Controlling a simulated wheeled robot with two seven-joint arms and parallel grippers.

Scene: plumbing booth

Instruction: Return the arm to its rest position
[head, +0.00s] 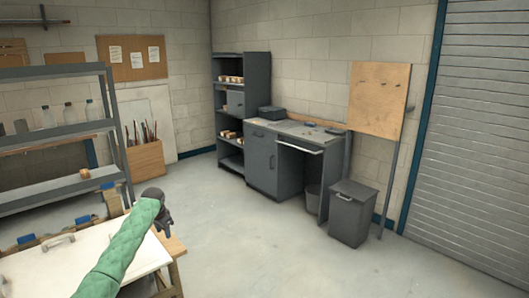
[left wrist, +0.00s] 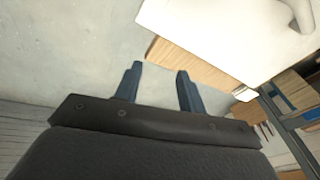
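My left arm, in a green padded sleeve, comes in from the bottom left of the head view. My left gripper (head: 161,205) is a dark shape at its end, beside the right edge of a white-topped bench. In the left wrist view the left gripper's two fingers (left wrist: 157,78) stand apart with nothing between them, over bare floor and close to a wooden edge. My right arm and right gripper are not in view.
The white board (head: 40,268) with a handle lies on the bench at lower left. A grey shelf rack (head: 55,135) stands behind it. A grey cabinet desk (head: 262,160) and bin (head: 350,213) stand farther off. The middle floor (head: 250,240) is clear.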

